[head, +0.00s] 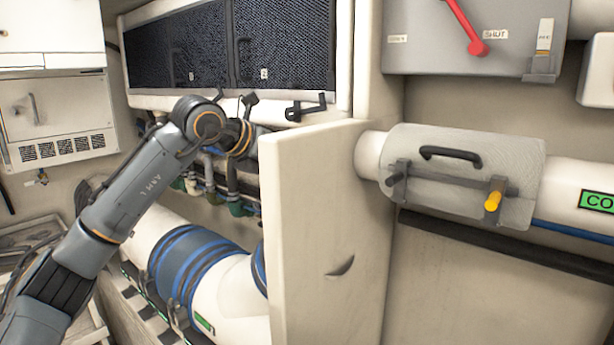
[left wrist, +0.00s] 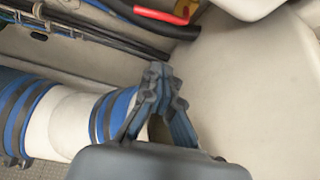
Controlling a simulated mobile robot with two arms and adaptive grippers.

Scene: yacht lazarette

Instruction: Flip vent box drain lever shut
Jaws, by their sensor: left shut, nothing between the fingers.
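A red lever (head: 466,28) hangs on a grey box (head: 416,56) at the upper right of the head view. Its knob lies between two small labels, close to the one reading SHUT. I cannot tell whether this is the drain lever. A red bar-like part (left wrist: 160,16) shows at the top of the left wrist view, beyond and apart from the fingers; I cannot tell what it belongs to. My left gripper (left wrist: 160,78) is shut and empty in the left wrist view. In the head view its fingers are not visible near the pale partition. My right gripper is not in view.
The pale partition (head: 312,230) stands right of my left arm. A white hose with blue bands (head: 190,262) runs below the arm. A grey clamp cover with a black handle (head: 450,153) is on the right. A vented white box (head: 62,130) hangs at the left.

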